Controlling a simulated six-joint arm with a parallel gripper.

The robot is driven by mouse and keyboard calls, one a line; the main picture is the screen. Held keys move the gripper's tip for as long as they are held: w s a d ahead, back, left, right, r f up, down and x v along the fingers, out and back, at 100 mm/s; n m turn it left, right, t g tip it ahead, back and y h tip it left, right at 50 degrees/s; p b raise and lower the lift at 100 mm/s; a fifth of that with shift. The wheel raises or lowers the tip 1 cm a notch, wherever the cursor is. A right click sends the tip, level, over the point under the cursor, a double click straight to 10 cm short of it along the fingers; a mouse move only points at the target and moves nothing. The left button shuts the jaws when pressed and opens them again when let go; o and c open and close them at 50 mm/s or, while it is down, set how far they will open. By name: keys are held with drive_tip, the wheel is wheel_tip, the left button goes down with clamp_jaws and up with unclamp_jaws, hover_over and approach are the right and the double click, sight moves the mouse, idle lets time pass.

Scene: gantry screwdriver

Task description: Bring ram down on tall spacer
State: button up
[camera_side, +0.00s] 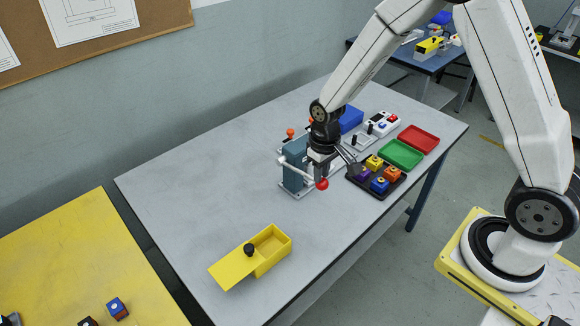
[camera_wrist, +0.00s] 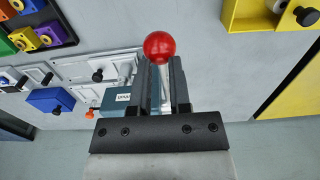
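The press (camera_side: 295,165) is a blue-grey column on a light base near the middle of the grey table. Its lever ends in a red ball knob (camera_side: 322,184), which also shows in the wrist view (camera_wrist: 159,46). My gripper (camera_side: 318,172) is at the lever, just above the knob in the side view. In the wrist view my gripper's two dark fingers (camera_wrist: 165,85) lie close on both sides of the lever's silver rod, below the knob, and look shut on it. The ram and tall spacer cannot be made out; my gripper and the press cover that area.
A black tray (camera_side: 368,192) with several coloured blocks stands right of the press. Green (camera_side: 402,154) and red (camera_side: 419,139) trays lie behind it. A yellow box (camera_side: 270,247) with its lid slid partly off is at the front. Bare table lies left of the press.

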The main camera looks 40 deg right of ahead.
drive_tip(key=shift+w+r, duration=0.15)
drive_tip(key=shift+r, duration=0.85)
drive_tip(key=shift+w+r, duration=0.3)
drive_tip(key=shift+r, duration=0.5)
drive_tip(key=shift+w+r, duration=0.45)
drive_tip(key=shift+r, duration=0.35)
wheel_tip(320, 180, up, 6)
idle(0.4)
